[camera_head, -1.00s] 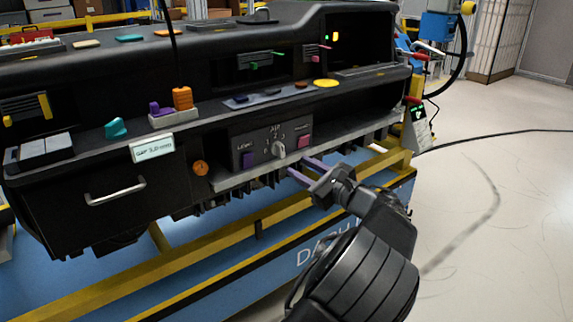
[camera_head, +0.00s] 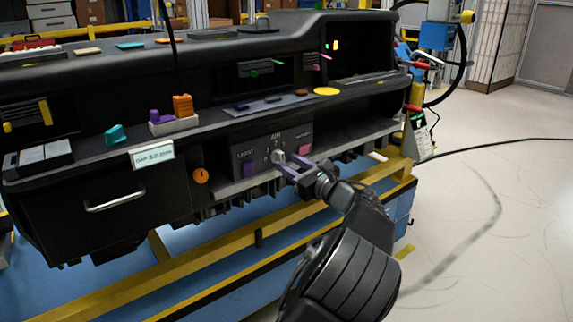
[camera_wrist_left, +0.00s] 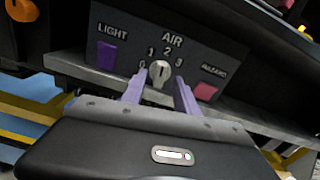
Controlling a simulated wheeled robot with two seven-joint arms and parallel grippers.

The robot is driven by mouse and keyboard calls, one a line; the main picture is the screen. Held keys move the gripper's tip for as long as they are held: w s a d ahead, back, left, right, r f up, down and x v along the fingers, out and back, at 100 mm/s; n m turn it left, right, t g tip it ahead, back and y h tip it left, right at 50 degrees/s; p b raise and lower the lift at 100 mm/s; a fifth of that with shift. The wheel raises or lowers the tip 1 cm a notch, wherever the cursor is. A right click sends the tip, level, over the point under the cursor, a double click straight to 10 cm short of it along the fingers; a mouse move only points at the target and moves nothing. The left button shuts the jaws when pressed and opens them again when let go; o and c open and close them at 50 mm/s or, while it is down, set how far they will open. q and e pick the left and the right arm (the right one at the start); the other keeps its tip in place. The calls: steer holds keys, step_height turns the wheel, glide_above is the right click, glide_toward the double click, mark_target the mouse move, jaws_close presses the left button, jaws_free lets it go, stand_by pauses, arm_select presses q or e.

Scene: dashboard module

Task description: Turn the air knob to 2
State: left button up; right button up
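The air knob (camera_head: 278,156) is a small light grey dial on the dark control panel (camera_head: 296,133) of the dashboard. In the left wrist view the knob (camera_wrist_left: 159,73) sits below the AIR label, with the marks 0, 1, 2 and 3 arched around it. Its ridge looks roughly upright, between 1 and 2; the exact setting is hard to tell. My left gripper (camera_head: 285,164) is open in front of the knob. In the left wrist view its purple fingers (camera_wrist_left: 159,82) lie on either side of the knob, with gaps visible. My right gripper is not in view.
A purple LIGHT button (camera_wrist_left: 106,54) is left of the knob and a pink HAZARD button (camera_wrist_left: 205,91) is right of it. A grey ledge (camera_head: 232,190) runs below the panel. An orange round knob (camera_head: 201,176) is farther left.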

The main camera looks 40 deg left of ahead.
arm_select(q)
steer(key=shift+x, duration=0.95)
steer(key=shift+c, duration=0.4)
jaws_close()
